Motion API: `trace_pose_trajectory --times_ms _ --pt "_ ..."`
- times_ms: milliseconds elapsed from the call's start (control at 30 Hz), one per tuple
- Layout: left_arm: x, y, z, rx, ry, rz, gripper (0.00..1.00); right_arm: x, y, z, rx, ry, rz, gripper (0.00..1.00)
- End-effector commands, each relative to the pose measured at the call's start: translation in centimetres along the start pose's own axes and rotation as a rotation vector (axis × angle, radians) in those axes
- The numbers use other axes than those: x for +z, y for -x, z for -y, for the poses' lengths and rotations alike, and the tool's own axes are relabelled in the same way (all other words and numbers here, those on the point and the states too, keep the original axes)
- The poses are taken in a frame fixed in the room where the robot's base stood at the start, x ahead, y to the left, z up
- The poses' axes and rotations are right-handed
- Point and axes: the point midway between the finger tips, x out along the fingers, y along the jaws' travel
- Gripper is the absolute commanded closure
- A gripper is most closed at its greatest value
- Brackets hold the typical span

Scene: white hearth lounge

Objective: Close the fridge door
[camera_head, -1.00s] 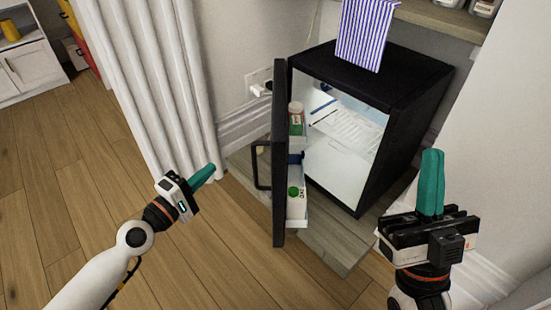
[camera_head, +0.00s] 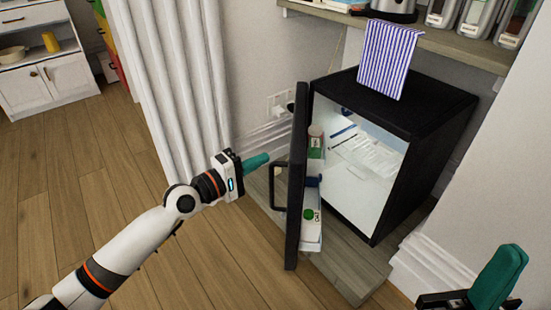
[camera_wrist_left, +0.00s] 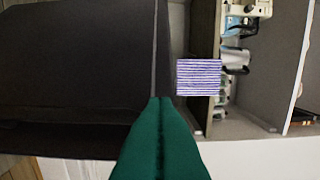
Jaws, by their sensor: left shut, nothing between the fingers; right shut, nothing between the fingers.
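The small black fridge (camera_head: 425,112) stands on a low wooden board with its lit white interior showing. Its door (camera_head: 296,175) is wide open, swung out to the left, with a carton (camera_head: 308,228) and a bottle on its inner shelves. A dark handle (camera_head: 279,187) is on the door's outer face. My left gripper (camera_head: 262,160) is shut and empty, just left of the door's outer face; I cannot tell if it touches. In the left wrist view the dark door panel (camera_wrist_left: 75,75) fills the upper left, beyond the green fingers. My right gripper (camera_head: 505,275) is shut and empty at the lower right.
A striped towel (camera_head: 388,58) hangs from a shelf (camera_head: 440,42) above the fridge. A white curtain (camera_head: 165,90) hangs to the left. A white cabinet (camera_head: 45,65) stands far left. The wooden floor at left is clear.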

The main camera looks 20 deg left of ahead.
Motion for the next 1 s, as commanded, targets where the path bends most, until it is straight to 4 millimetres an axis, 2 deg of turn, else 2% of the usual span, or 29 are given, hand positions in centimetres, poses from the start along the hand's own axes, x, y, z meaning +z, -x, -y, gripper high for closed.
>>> trace_pose_trajectory --times_ms 100,333,1000 --pt "-1.2 -1.4 0.2 -0.003 0.003 -0.001 1.00 0.1 -0.5 0.0 0.000 0.000 0.000 1.00" --pt "-2.6 -2.8 0.0 -0.001 0.002 0.000 1.00 0.1 -0.6 0.0 0.000 0.000 0.000 1.00" --pt "-2.9 -3.5 0.1 -0.001 0.001 0.011 1.00 0.2 -1.1 0.0 0.000 0.000 -0.001 1.00"
